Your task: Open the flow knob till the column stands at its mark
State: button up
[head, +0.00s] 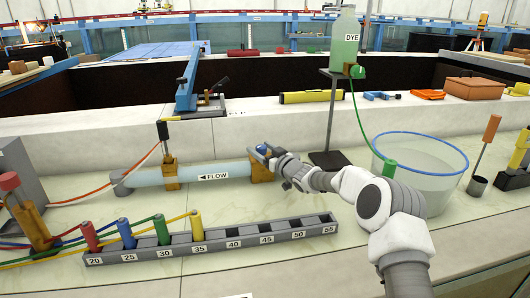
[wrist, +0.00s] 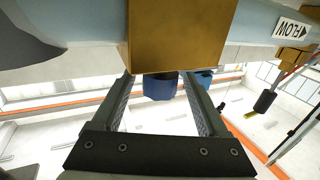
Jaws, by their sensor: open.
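The blue flow knob (wrist: 160,87) sits against a brass block (wrist: 184,35) on the clear flow pipe (wrist: 90,20). In the wrist view the knob lies between the fingertips of my gripper (wrist: 158,80), with a gap on each side. My gripper is open and holds nothing. In the head view the knob (head: 263,148) is partly hidden by my gripper (head: 268,153), at the right end of the pipe (head: 215,173) labelled FLOW. I cannot make out the column's level or its mark.
A numbered rack (head: 215,240) with coloured plugs stands in front of the pipe. A dye bottle (head: 345,40) on a stand is behind, its green tube running to a blue-rimmed bucket (head: 440,190) at the right. The counter between pipe and rack is clear.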

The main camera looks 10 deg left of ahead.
jog(key=p+v, duration=0.1)
jog(key=v, duration=1.1)
jog(key=shift+p, duration=0.4)
jog(key=s+d+r+m+h, duration=0.2)
jog(key=s+d+r+h, duration=0.3)
jog(key=d+r+h, duration=0.5)
jog(key=s+d+r+m+g+h, duration=0.1)
jog(key=s+d+r+m+h, duration=0.25)
jog(key=s+d, duration=0.85)
jog(key=s+d+f+m+g, duration=0.1)
jog(key=s+d+m+g, duration=0.15)
jog(key=s, duration=1.15)
jog(key=s+d+f+m+g, duration=0.2)
jog(key=s+d+g, duration=0.15)
jog(key=s, duration=1.05)
notch_tip(320, 180, up, 19)
jog(key=t+p, duration=0.1)
jog(key=p, duration=1.7)
jog(key=shift+f, duration=0.25)
